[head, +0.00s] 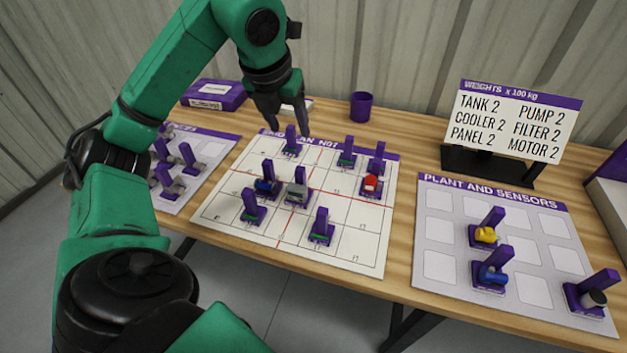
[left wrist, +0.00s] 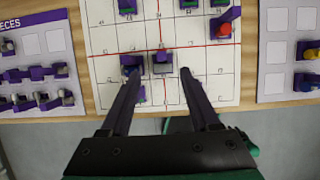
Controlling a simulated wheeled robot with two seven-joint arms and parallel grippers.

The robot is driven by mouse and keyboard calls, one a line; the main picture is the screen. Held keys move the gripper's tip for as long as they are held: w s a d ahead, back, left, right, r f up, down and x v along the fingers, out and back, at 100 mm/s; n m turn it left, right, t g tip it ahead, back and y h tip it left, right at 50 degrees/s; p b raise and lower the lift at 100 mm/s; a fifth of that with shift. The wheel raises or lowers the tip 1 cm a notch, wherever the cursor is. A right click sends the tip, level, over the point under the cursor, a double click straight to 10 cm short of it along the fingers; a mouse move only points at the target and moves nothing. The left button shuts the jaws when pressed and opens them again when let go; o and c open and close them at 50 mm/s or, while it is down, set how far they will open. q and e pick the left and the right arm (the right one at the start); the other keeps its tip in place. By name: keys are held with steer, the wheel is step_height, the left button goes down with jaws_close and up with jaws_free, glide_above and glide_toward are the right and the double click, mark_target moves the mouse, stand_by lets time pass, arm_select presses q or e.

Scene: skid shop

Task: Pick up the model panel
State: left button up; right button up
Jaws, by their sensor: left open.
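Several small models with upright purple handles stand on the white gridded board (head: 350,240); I cannot tell for sure which is the panel. In the head view they include a grey boxy one (head: 297,194), a blue one (head: 265,187), a red one (head: 371,184), and one at the back (head: 290,148). My left gripper (head: 284,124) is open and empty, pointing down above the back part of the board. In the left wrist view its fingers (left wrist: 160,78) spread below the grey model (left wrist: 162,65) and blue model (left wrist: 131,66). My right gripper is not in view.
A pieces card (head: 210,150) with several grey models lies left. The plant and sensors card (head: 435,230) at right holds yellow, blue and dark models. A purple cup (head: 361,106), a purple box (head: 213,95) and a weights sign (head: 514,122) stand behind.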

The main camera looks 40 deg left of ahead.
arm_select(q)
steer(key=b, duration=0.4)
glide_toward(302, 177)
step_height(302, 177, up, 2)
steer(key=a, duration=0.1)
steer(key=b+x, duration=0.1)
steer(key=x, duration=0.2)
steer(key=b+x, duration=0.1)
steer(key=x, duration=0.3)
steer(key=shift+s, duration=0.25)
steer(key=x, duration=0.6)
steer(key=shift+w+d+f, duration=0.1)
steer(key=shift+w+f, duration=0.15)
steer(key=shift+f, duration=0.05)
steer(key=shift+w+f, duration=0.25)
steer(key=shift+f, duration=0.15)
jaws_close()
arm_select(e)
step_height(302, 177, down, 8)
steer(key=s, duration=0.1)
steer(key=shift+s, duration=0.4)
